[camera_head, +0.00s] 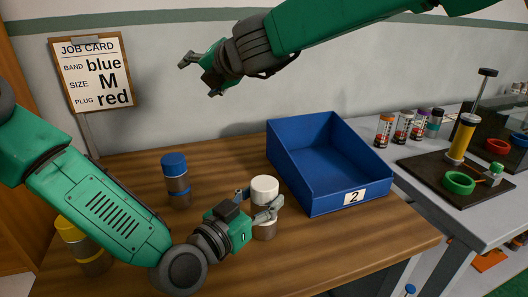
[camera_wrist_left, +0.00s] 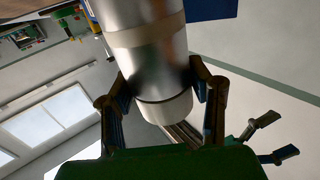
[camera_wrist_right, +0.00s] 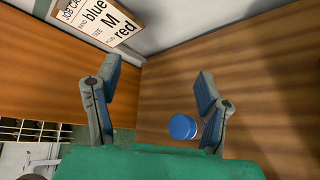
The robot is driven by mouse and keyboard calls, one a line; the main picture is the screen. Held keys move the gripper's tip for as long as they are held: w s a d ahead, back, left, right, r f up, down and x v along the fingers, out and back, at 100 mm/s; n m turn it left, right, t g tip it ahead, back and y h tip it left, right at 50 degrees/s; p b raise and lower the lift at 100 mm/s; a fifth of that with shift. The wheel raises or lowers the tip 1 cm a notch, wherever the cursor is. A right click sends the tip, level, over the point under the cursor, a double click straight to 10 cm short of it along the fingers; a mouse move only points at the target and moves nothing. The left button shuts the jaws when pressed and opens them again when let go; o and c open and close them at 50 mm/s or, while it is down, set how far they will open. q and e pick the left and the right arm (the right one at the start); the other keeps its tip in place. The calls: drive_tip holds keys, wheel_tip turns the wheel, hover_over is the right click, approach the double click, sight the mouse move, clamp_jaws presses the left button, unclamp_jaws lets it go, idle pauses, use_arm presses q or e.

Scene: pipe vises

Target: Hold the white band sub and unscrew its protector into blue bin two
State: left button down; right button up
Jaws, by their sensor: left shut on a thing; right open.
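The white band sub is a silver cylinder (camera_head: 265,231) with a white protector (camera_head: 264,184) on top, upright in front of the blue bin. My left gripper (camera_head: 262,205) is shut around it just below the protector. The left wrist view shows the silver body (camera_wrist_left: 150,60) between the fingers, with the white end (camera_wrist_left: 166,107) nearest the palm. I cannot tell whether its base touches the table. My right gripper (camera_head: 197,76) is open and empty, high above the table near the wall. Blue bin two (camera_head: 315,196) stands right of the sub, its visible inside empty.
A blue-capped sub (camera_head: 175,182) stands left on the wooden table (camera_head: 130,170); its cap shows in the right wrist view (camera_wrist_right: 183,127). A yellow-capped sub (camera_head: 72,230) is partly behind my left arm. A job card (camera_head: 91,73) stands behind. A grey bench (camera_head: 440,200) with a vise is right.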

drive_tip(key=w+d+m+t+h, duration=0.25)
drive_tip(key=d+m+h, duration=0.2)
drive_tip(key=m, duration=0.25)
drive_tip(key=m+g+h, duration=0.5)
drive_tip(key=m+g, duration=0.8)
drive_tip(key=m, duration=0.1)
hover_over(264, 182)
drive_tip(key=shift+t, duration=0.25)
drive_tip(key=f, duration=1)
drive_tip(key=shift+w+f, duration=0.2)
drive_tip(key=shift+s+f, duration=0.15)
drive_tip(key=shift+f, duration=0.15)
wheel_tip(264, 182, down, 7)
drive_tip(key=shift+s+f, duration=0.1)
drive_tip(key=shift+f, duration=0.05)
